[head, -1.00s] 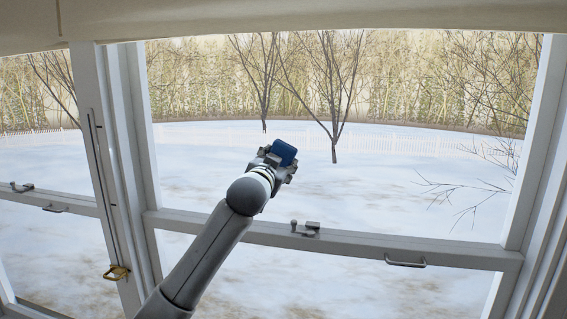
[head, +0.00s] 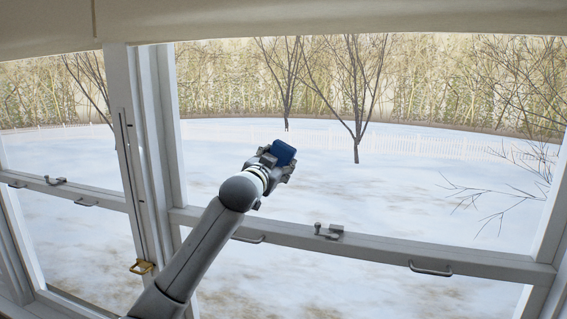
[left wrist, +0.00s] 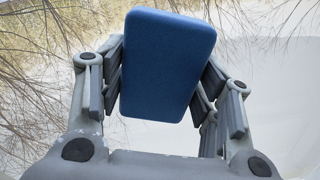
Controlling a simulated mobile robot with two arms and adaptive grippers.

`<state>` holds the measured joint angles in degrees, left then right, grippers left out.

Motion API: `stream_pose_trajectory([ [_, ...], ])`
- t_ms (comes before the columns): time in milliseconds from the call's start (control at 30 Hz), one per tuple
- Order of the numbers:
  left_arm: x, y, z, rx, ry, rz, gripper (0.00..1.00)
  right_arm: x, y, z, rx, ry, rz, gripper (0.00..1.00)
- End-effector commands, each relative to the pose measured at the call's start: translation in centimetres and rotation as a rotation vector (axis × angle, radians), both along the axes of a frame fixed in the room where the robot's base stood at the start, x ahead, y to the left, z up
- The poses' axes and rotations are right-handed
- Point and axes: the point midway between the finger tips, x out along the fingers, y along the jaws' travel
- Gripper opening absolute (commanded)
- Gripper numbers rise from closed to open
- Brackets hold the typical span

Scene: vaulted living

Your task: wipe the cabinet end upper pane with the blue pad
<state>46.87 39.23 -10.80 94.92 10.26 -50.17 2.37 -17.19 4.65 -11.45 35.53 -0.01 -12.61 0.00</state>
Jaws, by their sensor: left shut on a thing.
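The blue pad (head: 283,152) is in my left gripper (head: 272,161), near the middle of the head view. In the left wrist view the pad (left wrist: 167,65) sits between the fingers, which are shut on its sides. The upper window pane (head: 400,190) lies behind the gripper in the head view, with snow and trees seen through it. I cannot tell whether the pad touches the glass. My right gripper is not in view.
The window's middle rail (head: 385,252) runs below the pane, with a latch (head: 328,231) and a pull handle (head: 430,269). A white post (head: 150,150) stands left, with a brass catch (head: 142,267). A pale cloth or blind (head: 300,22) crosses the top.

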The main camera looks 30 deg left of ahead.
Motion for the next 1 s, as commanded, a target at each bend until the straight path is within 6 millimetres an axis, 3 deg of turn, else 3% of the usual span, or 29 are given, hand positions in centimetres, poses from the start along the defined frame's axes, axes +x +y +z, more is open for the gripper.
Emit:
stream_pose_trajectory([
  [267, -0.1, 0.0, -0.1, 0.001, 0.001, 0.0, 0.42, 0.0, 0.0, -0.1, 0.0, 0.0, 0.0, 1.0],
  [800, -5.1, -1.2, -0.1, 0.002, 0.0, 0.0, 0.42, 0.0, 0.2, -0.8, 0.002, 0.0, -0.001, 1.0],
  [1000, -5.9, -1.4, 0.0, 0.001, -0.001, 0.0, 0.42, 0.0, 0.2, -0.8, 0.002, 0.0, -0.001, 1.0],
])
